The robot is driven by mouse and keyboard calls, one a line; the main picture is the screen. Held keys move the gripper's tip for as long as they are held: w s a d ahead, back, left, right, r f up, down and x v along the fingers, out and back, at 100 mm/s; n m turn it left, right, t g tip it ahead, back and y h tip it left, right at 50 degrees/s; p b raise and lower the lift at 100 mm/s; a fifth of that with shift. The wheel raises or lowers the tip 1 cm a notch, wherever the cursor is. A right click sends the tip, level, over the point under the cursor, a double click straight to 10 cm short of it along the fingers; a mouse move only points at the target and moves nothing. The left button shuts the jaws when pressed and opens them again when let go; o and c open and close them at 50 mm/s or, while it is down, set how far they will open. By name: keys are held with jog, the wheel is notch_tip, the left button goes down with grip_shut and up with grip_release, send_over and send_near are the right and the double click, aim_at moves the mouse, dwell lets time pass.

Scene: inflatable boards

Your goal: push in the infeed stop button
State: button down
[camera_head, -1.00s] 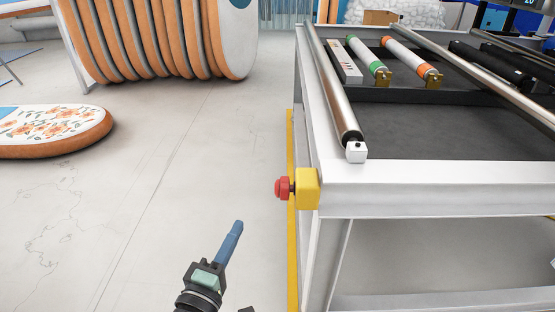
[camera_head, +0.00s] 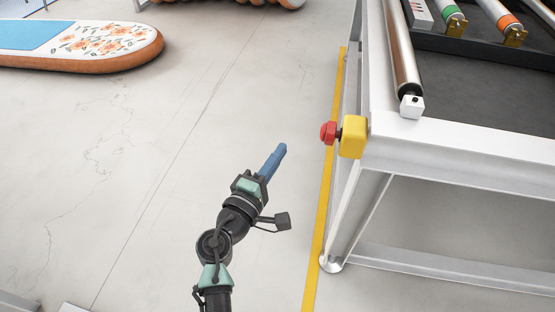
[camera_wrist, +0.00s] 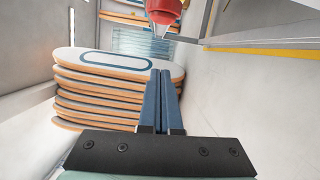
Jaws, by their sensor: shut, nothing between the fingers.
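The infeed stop button is a red mushroom head (camera_head: 328,132) on a yellow box (camera_head: 353,137), fixed to the near left corner of the white machine frame (camera_head: 470,145). In the head view it faces left. In the wrist view the red button (camera_wrist: 163,10) shows at the top edge, partly cut off, beyond the fingertips. My gripper (camera_head: 281,149) is shut and empty, its blue fingers together, to the left of the button and apart from it. The blue fingers also show in the wrist view (camera_wrist: 161,75).
A yellow floor line (camera_head: 325,220) runs beside the machine's leg. A roller (camera_head: 403,50) and coloured rolls (camera_head: 495,15) are on the machine. A floral inflatable board (camera_head: 110,42) lies at the far left. Stacked boards (camera_wrist: 100,90) show in the wrist view. The floor between is clear.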

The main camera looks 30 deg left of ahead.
aim_at(323, 132)
jog(key=w+d, duration=0.3)
jog(key=w, duration=0.4)
jog(key=shift+d+r, duration=0.2)
jog(key=shift+d, duration=0.2)
jog(key=shift+w, duration=0.1)
